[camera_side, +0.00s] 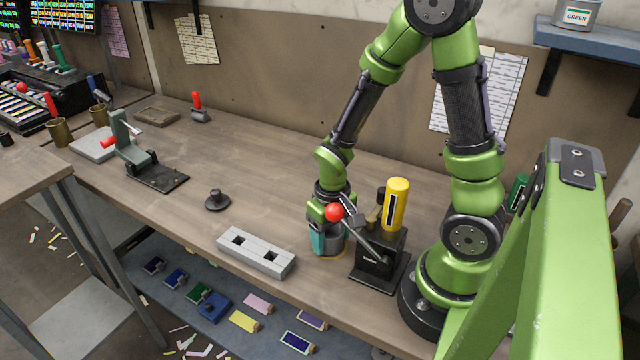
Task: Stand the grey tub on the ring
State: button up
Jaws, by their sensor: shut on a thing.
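The grey tub (333,244) is between the jaws of my gripper (325,243), near the front edge of the bench. My gripper points down and is shut on the tub, and a teal finger covers its left part. A thin orange ring (342,257) shows at the foot of the tub, on the bench top. The tub is upright and on or just above the ring; I cannot tell if it touches. The red ball of a lever hides part of my gripper.
A black press (378,262) with a red-ball lever and a yellow cylinder (396,204) stands close on the right. A pale block with two square holes (256,252) lies to the left. A dark knobbed piece (216,200) and a hand-lever device (140,160) stand farther left.

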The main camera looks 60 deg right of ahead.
dwell(0.3)
jog(key=o, duration=1.2)
jog(key=shift+c, duration=0.2)
jog(key=shift+r, duration=0.1)
jog(key=shift+r, duration=2.9)
jog(key=s+a+r+t+y, duration=0.1)
jog(key=a+r+t, duration=0.2)
jog(key=r, duration=0.6)
jog(key=s+a+r+t+y, duration=0.1)
jog(key=a+r+t, duration=0.2)
jog(key=r, duration=0.6)
jog(key=shift+t, duration=0.6)
